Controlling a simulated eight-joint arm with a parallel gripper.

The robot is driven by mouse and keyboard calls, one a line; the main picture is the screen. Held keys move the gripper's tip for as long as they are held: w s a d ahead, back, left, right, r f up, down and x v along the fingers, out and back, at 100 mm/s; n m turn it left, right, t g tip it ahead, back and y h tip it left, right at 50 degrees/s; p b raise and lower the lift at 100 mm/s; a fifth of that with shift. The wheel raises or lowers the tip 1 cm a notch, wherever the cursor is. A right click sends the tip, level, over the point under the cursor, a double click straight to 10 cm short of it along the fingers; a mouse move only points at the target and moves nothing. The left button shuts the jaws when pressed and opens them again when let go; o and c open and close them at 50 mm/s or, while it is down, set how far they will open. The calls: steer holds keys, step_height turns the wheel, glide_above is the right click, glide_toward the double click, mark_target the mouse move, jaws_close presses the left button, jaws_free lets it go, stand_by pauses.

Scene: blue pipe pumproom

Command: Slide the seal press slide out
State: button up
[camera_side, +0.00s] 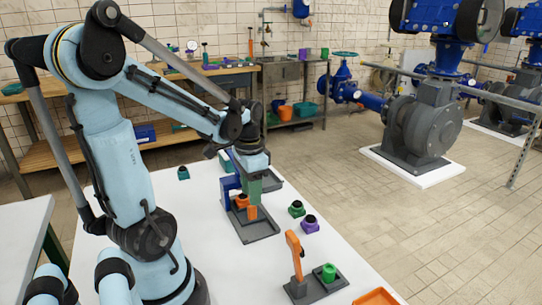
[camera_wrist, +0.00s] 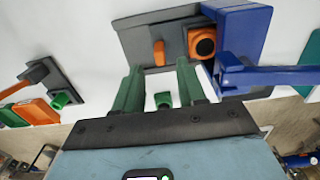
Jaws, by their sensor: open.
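The seal press (camera_side: 231,190) stands on the white table in the side view, with a blue frame and a dark grey base. Its blue frame and lever (camera_wrist: 240,75) are at the upper right of the wrist view. An upright orange handle (camera_side: 252,212), likely the slide's, rises from the grey base. It also shows in the wrist view (camera_wrist: 158,53). An orange block with a black ring (camera_wrist: 201,42) sits beside it, near the blue frame. My gripper (camera_wrist: 158,78) has green fingers, open, with the handle just beyond the gap between them. Contact cannot be told.
A green piece (camera_side: 296,208) and a purple piece (camera_side: 310,223) with black tops are right of the press. An orange lever (camera_side: 295,258) and green cylinder (camera_side: 328,272) stand on a grey base in front. An orange bin (camera_side: 375,297) is at the front edge.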

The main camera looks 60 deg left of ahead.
steer(key=shift+f, duration=2.65)
jaws_close()
steer(key=shift+d, duration=0.1)
